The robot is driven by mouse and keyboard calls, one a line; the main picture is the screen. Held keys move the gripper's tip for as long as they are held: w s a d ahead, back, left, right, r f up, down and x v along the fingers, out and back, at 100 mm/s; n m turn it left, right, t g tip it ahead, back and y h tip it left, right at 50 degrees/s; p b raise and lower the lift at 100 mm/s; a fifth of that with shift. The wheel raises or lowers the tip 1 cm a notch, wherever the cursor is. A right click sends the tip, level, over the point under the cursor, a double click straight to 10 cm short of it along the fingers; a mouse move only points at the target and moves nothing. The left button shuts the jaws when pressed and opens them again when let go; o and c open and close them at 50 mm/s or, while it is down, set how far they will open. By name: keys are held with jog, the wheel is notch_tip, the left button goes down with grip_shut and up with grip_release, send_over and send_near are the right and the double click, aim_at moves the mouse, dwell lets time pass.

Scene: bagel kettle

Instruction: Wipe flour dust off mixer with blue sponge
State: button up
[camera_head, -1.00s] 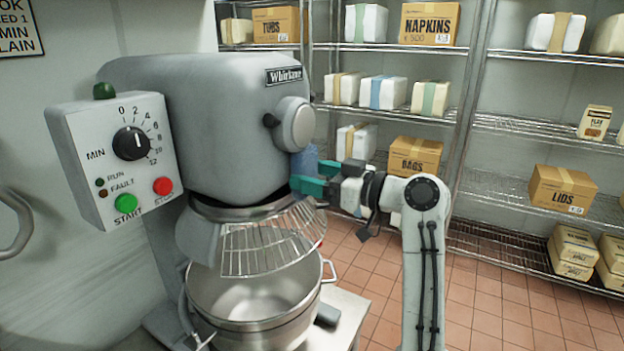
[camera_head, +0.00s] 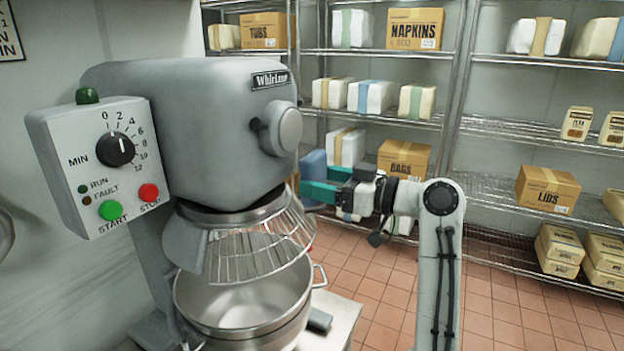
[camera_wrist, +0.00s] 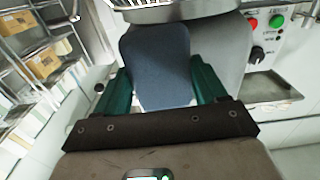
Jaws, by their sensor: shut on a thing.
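The grey mixer (camera_head: 185,110) stands at the left of the head view, with its steel bowl (camera_head: 240,300) and wire guard below the head. My gripper (camera_head: 318,180) has green fingers and is shut on the blue sponge (camera_head: 313,168), just right of the mixer head. In the wrist view the sponge (camera_wrist: 158,65) sits between both green fingers and covers part of the mixer (camera_wrist: 232,50). I cannot tell whether the sponge touches the mixer. No flour dust can be made out clearly.
The control box (camera_head: 105,165) with dial and buttons juts from the mixer's left. Wire shelves (camera_head: 400,52) with boxes and wrapped packs line the back. The tiled floor (camera_head: 500,315) at right is clear.

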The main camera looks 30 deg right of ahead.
jog(key=shift+v, duration=2.1)
